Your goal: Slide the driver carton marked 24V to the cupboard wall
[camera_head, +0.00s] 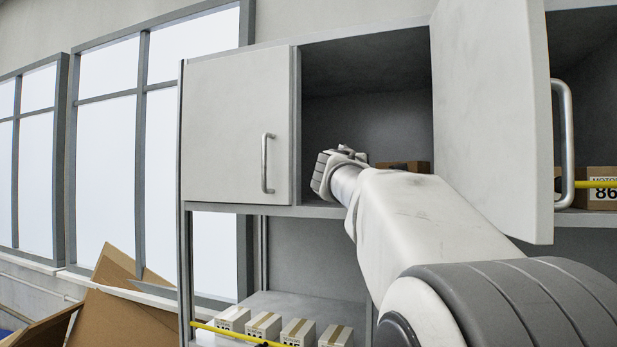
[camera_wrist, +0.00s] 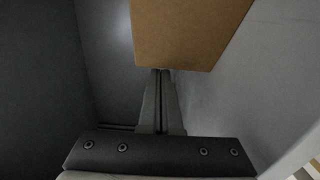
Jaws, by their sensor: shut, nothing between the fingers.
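A plain brown carton (camera_wrist: 190,35) fills the top middle of the wrist view. No 24V mark shows on the face I see, so I cannot confirm which carton it is. My gripper (camera_wrist: 161,72) is shut and empty, its fingertips at the carton's lower edge; I cannot tell whether they touch it. In the head view my arm reaches into the open cupboard (camera_head: 365,110), and my fingers are hidden. Brown cartons (camera_head: 418,167) show partly behind my arm on the cupboard floor. A dark cupboard wall (camera_wrist: 40,70) is at left in the wrist view.
The left cupboard door (camera_head: 230,130) is closed; the right door (camera_head: 490,110) stands open beside my arm. Several small boxes (camera_head: 265,325) stand on the lower shelf behind a yellow bar. Open cardboard (camera_head: 120,315) lies lower left.

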